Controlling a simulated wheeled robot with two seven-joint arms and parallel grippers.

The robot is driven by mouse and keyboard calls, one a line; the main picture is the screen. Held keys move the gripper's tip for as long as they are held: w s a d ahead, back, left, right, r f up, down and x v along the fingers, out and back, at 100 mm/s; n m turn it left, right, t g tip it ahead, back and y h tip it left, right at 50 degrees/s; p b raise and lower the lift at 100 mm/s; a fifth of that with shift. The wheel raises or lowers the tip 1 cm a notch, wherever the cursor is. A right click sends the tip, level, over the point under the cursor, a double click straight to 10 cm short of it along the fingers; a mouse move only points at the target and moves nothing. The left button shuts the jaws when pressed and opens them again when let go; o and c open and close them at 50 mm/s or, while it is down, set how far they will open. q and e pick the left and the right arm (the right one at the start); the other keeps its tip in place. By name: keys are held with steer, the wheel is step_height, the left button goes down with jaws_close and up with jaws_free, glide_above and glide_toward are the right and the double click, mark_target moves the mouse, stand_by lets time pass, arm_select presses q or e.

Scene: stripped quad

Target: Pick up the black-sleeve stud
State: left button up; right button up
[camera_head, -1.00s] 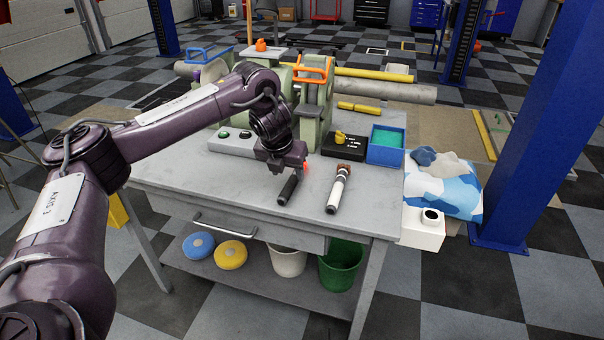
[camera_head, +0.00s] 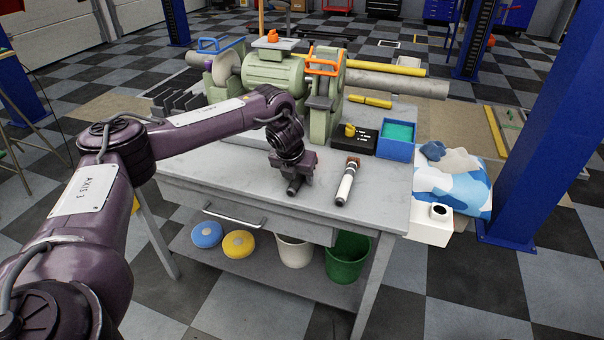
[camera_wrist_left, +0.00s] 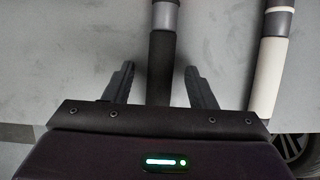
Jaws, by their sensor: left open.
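The black-sleeve stud (camera_wrist_left: 161,62) lies on the workbench, with a dark sleeve and a grey metal part toward the top of the left wrist view. In the head view only its near dark end (camera_head: 293,188) shows below my left gripper (camera_head: 294,177); the rest is hidden by the gripper. In the left wrist view my left gripper (camera_wrist_left: 160,78) is open, with one finger on each side of the dark sleeve and a visible gap on both sides. I cannot tell how far above the bench the fingertips are. My right gripper is not in view.
A white-sleeve stud (camera_head: 345,186) lies just right, also visible in the wrist view (camera_wrist_left: 269,70). Behind stand a green machine (camera_head: 272,74), a black box (camera_head: 362,141) and a blue bin (camera_head: 396,150). The workbench (camera_head: 385,200) is clear right of the white-sleeve stud.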

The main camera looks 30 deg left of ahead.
arm_select(q)
steer(key=shift+f, duration=0.15)
steer(key=c, duration=1.1)
steer(key=shift+o, duration=0.2)
